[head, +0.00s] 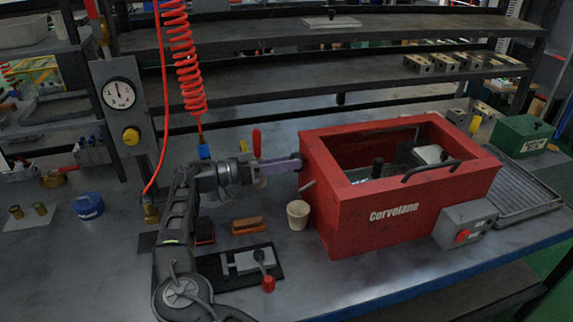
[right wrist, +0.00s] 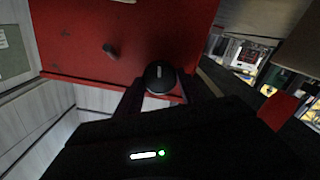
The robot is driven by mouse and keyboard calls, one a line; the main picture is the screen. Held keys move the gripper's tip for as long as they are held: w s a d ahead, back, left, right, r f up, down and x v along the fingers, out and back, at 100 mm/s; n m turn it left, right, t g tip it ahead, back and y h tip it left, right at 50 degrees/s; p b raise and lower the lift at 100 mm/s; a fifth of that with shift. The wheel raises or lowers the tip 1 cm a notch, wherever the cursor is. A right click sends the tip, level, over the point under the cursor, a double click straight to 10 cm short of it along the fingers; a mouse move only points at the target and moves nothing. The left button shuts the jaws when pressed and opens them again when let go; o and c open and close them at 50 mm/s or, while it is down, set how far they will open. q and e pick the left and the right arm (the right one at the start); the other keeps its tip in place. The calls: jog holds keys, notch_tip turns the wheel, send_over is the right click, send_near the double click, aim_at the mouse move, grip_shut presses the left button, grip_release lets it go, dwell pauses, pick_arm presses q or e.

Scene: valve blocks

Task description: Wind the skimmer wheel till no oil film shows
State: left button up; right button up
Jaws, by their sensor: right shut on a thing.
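A red open-topped tank (head: 395,212) lettered "Corvelane" stands on the bench. Its inside is dark with a pale block (head: 430,154) towards the back right; I cannot tell whether an oil film shows. In the right wrist view, a dark round knob (right wrist: 160,76) with a light mark sits at the tank's red side (right wrist: 75,40); it seems to be the skimmer wheel. My right gripper (head: 294,162) is at the tank's left side, its fingers (right wrist: 164,98) shut on this knob. The fingers hide the knob in the head view. My left gripper is not in view.
A small cream cup (head: 298,214) stands below a short spout (head: 307,186) on the tank's left side. A grey switch box (head: 466,224) is at the tank's front right. A toggle clamp (head: 250,262) and an orange-brown block (head: 247,225) lie near my arm. A red coiled hose (head: 188,70) hangs behind.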

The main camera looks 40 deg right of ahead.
jog(key=shift+s+f+m, duration=0.1)
jog(key=shift+f+m, duration=0.05)
jog(key=shift+m, duration=0.25)
jog(key=o, duration=1.3)
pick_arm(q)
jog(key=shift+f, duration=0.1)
pick_arm(e)
jog(key=shift+o, duration=0.2)
